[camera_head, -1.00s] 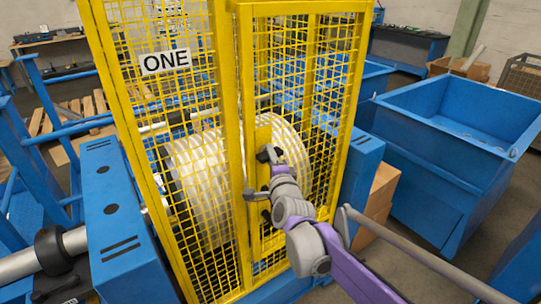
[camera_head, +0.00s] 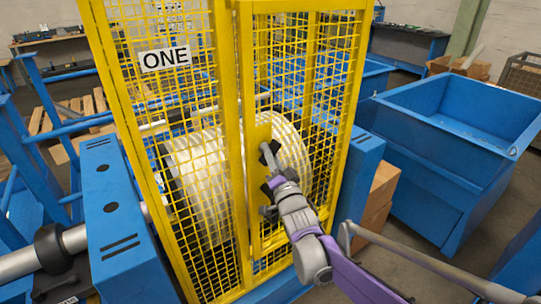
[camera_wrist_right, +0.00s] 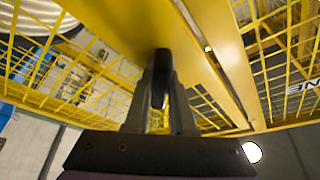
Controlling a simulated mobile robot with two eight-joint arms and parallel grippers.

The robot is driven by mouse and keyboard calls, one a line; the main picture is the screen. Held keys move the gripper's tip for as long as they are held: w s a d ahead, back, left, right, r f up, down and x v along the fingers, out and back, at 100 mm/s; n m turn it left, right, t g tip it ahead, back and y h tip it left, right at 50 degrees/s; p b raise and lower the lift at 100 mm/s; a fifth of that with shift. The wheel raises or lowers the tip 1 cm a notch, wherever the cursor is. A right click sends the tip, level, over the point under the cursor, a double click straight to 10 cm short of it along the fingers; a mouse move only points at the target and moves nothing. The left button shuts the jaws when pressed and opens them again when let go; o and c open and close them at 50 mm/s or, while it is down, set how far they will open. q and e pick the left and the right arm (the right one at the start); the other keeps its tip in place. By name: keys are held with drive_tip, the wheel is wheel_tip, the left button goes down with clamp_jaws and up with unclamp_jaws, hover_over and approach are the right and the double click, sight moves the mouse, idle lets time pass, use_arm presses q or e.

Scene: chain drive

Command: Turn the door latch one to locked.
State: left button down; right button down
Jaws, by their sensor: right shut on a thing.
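The latch's grey lever shows above my fingers and leans up and to the left. My right gripper (camera_head: 271,187) is at the latch in front of the door, shut on the latch handle. In the right wrist view, the dark end of the latch handle (camera_wrist_right: 161,80) sits between the fingers of my right gripper (camera_wrist_right: 160,105), close to the yellow plate. The gripper hides the lower part of the latch. My left gripper is not in view.
Yellow posts and mesh (camera_head: 234,130) frame the door. White drums (camera_head: 200,190) are behind the mesh. Blue housings (camera_head: 110,220) stand on both sides. Cardboard boxes (camera_head: 378,205) and a large blue bin (camera_head: 440,170) stand to the right, with some bare floor.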

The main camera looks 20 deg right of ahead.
drive_tip(key=n+y, duration=0.1)
drive_tip(key=n, duration=0.2)
drive_tip(key=n+y+b, duration=0.1)
drive_tip(key=n, duration=0.2)
drive_tip(key=shift+f+t+y, duration=0.1)
drive_tip(key=shift+t+y, duration=0.2)
drive_tip(key=shift+y, duration=0.1)
drive_tip(key=shift+n+y+b, duration=0.2)
drive_tip(key=shift+n+y, duration=0.55)
drive_tip(key=shift+n, duration=0.8)
drive_tip(key=shift+n+y+b, duration=0.15)
drive_tip(key=shift+n+y, duration=0.6)
drive_tip(key=shift+n, duration=0.8)
drive_tip(key=shift+n+g, duration=0.4)
drive_tip(key=shift+y, duration=0.3)
drive_tip(key=c, duration=0.8)
unclamp_jaws()
drive_tip(key=shift+o, duration=0.2)
drive_tip(key=b+v, duration=0.1)
drive_tip(key=v, duration=0.9)
drive_tip(key=shift+s+b, duration=0.3)
drive_tip(key=shift+s, duration=0.05)
